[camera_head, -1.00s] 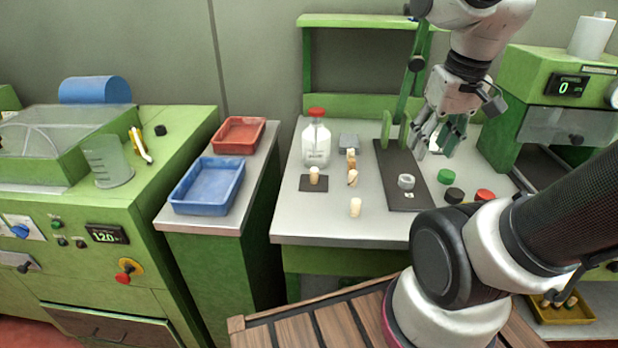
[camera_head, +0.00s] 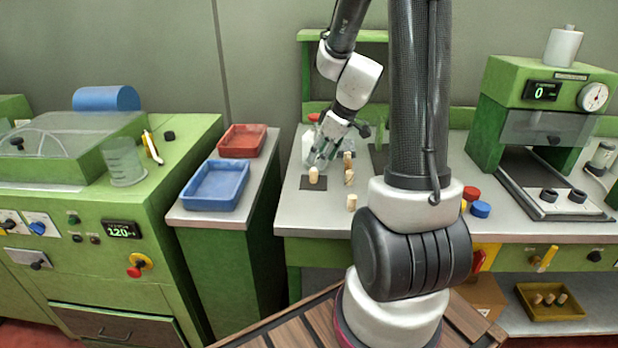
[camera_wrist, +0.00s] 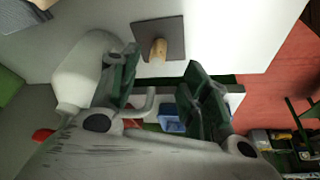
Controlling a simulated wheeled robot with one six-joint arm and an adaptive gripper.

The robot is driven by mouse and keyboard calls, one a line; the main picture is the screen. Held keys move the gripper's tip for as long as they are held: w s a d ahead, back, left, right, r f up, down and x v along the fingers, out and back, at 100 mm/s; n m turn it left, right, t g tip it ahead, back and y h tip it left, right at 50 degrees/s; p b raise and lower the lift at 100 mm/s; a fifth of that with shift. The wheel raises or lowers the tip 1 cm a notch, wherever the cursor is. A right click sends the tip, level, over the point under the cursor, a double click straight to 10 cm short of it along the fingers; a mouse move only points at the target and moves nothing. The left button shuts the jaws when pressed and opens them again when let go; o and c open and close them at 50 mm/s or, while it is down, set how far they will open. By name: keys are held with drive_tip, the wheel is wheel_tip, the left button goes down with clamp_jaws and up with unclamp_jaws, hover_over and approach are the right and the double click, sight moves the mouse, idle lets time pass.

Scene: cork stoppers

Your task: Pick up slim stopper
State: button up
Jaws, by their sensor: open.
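Several pale cork stoppers stand on the grey bench. One stopper (camera_head: 314,176) is upright on a dark square mat (camera_head: 305,186), and it also shows in the wrist view (camera_wrist: 158,50). Two more stoppers, one (camera_head: 347,161) behind another (camera_head: 350,178), stand to its right, and one (camera_head: 351,203) stands nearer the front edge. I cannot tell for sure which is the slim one. My gripper (camera_head: 318,160) is open and empty, close to the stopper on the mat; in the wrist view that stopper shows beyond and between the fingertips (camera_wrist: 162,72).
Blue (camera_head: 215,203) and red (camera_head: 242,150) trays are on the left. My arm hides the bench's right part.

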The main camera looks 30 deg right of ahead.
sight(315, 169)
drive_tip(key=x, duration=0.7)
drive_tip(key=shift+w+d, duration=0.1)
drive_tip(key=shift+w, duration=0.05)
drive_tip(key=c, duration=0.7)
